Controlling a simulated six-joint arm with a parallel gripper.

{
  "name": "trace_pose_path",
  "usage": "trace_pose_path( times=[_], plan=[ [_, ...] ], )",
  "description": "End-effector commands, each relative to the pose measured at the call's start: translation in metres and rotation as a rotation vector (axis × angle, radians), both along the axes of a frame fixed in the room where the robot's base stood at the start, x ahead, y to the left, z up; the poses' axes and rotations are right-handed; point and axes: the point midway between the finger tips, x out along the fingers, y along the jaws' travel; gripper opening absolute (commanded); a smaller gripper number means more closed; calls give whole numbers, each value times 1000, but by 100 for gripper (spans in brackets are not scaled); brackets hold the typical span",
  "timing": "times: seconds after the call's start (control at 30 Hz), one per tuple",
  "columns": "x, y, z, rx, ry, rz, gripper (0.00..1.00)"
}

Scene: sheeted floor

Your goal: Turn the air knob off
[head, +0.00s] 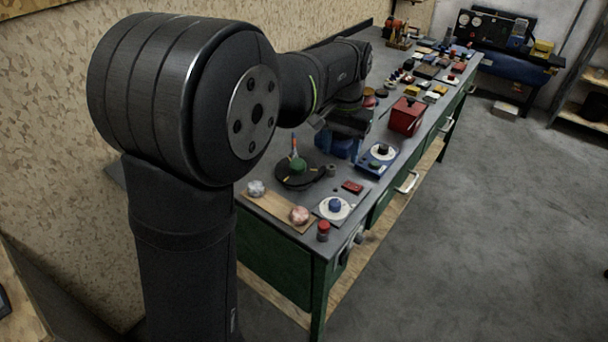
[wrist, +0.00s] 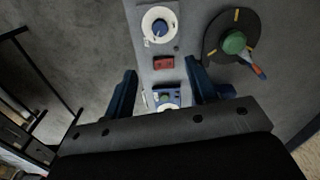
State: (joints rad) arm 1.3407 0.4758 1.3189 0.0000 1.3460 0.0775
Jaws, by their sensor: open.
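Several knobs sit on the grey workbench, and I cannot read a label telling which is the air knob. A blue knob (head: 335,205) on a white dial is near the front corner; it also shows at the top of the wrist view (wrist: 160,28). A blue box with a white dial (head: 383,151) lies farther back, and it shows partly between my fingers in the wrist view (wrist: 167,97). A green knob (head: 297,164) with an orange-tipped lever sits on a black disc; it is at upper right in the wrist view (wrist: 235,42). My gripper (wrist: 163,82) is open and empty above the bench.
A small red block (head: 352,187) lies between the two white dials. A red box (head: 406,116) and many small items crowd the bench behind.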

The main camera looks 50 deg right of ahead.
Motion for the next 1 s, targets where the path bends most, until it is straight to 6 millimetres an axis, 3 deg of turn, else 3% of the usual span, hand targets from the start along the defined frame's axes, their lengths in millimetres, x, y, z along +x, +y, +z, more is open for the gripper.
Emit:
trace_pose_path(
  times=[0.17, 0.7, 1.0],
  plan=[
    [0, 1, -20, 4, 1, -1, 52],
    [0, 1, -135, 4, 1, -2, 52],
    [0, 0, -170, 2, 0, -2, 52]
  ],
)
